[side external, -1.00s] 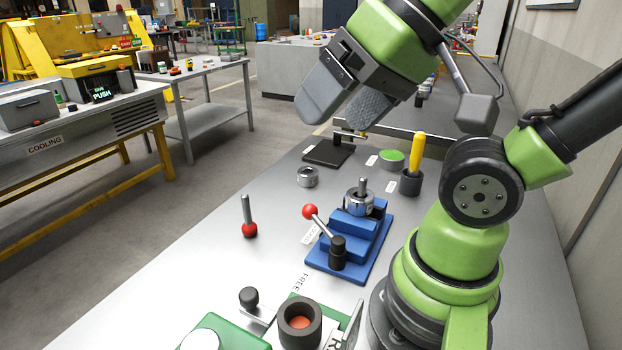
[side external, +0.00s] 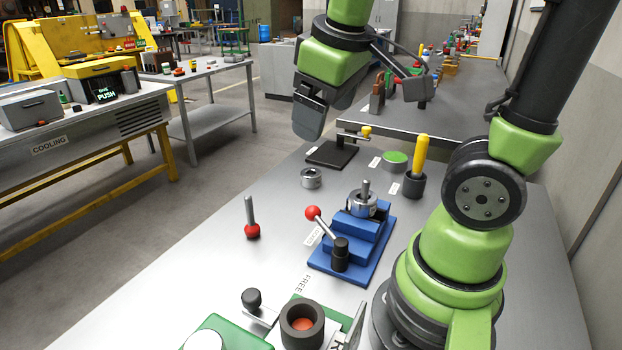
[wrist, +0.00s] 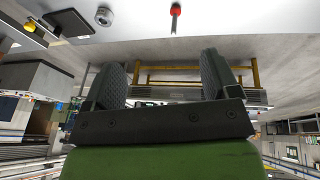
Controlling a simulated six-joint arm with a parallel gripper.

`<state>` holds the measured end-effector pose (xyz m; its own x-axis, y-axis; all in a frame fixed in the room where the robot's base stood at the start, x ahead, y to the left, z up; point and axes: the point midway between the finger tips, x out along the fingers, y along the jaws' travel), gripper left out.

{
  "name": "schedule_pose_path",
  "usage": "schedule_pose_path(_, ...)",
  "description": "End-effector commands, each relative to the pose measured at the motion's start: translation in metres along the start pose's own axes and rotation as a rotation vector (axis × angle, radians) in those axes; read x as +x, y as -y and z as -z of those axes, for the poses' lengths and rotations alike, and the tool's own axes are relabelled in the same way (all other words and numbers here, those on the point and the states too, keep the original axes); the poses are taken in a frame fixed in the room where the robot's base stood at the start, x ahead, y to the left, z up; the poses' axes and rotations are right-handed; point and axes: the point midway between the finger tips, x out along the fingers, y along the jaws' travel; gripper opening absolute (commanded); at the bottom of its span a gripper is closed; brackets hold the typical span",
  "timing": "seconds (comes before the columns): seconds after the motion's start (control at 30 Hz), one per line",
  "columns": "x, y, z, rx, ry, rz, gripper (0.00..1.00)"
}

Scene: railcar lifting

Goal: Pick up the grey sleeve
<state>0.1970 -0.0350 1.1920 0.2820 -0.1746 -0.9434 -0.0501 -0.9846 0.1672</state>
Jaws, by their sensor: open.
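A short silver-grey ring, which looks like the grey sleeve (side external: 311,178), lies on the steel table left of the blue fixture. It also shows at the top of the wrist view (wrist: 104,17). My gripper (side external: 318,120) is above the far part of the table, pointing down, well clear of the ring and farther from the camera. In the wrist view my gripper (wrist: 162,72) has its two dark ribbed fingers apart with nothing between them.
The blue stepped fixture (side external: 376,240) holds a similar silver ring around a pin and has a red-knobbed lever. A red-based pin (side external: 252,230) stands nearby. A black clamp stand (side external: 331,154), green disc (side external: 396,160) and yellow-handled tool in a cup (side external: 415,180) stand behind.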

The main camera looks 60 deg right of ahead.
Motion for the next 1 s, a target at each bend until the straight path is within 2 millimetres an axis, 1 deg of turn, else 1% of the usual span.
schedule_pose_path(0.03, 0.013, -0.01, 0.009, -0.076, 0.065, -0.058, 0.81)
schedule_pose_path(0.17, 0.045, -0.039, 0.029, -0.297, 0.216, -0.206, 0.81)
schedule_pose_path(0.27, 0.074, -0.06, 0.044, -0.477, 0.334, -0.304, 0.81)
schedule_pose_path(0.37, 0.105, -0.08, 0.058, -0.662, 0.453, -0.389, 0.81)
schedule_pose_path(0.4, 0.118, -0.087, 0.062, -0.737, 0.499, -0.42, 0.81)
schedule_pose_path(0.47, 0.14, -0.096, 0.069, -0.853, 0.567, -0.461, 0.81)
schedule_pose_path(0.5, 0.154, -0.102, 0.073, -0.932, 0.611, -0.487, 0.81)
schedule_pose_path(0.57, 0.177, -0.11, 0.077, -1.049, 0.674, -0.522, 0.81)
schedule_pose_path(0.63, 0.205, -0.118, 0.081, -1.19, 0.744, -0.557, 0.81)
schedule_pose_path(0.7, 0.233, -0.122, 0.082, -1.325, 0.804, -0.587, 0.81)
schedule_pose_path(0.8, 0.267, -0.126, 0.081, -1.49, 0.869, -0.619, 0.81)
schedule_pose_path(0.9, 0.29, -0.127, 0.078, -1.606, 0.908, -0.64, 0.81)
schedule_pose_path(1.0, 0.302, -0.126, 0.077, -1.67, 0.925, -0.651, 0.81)
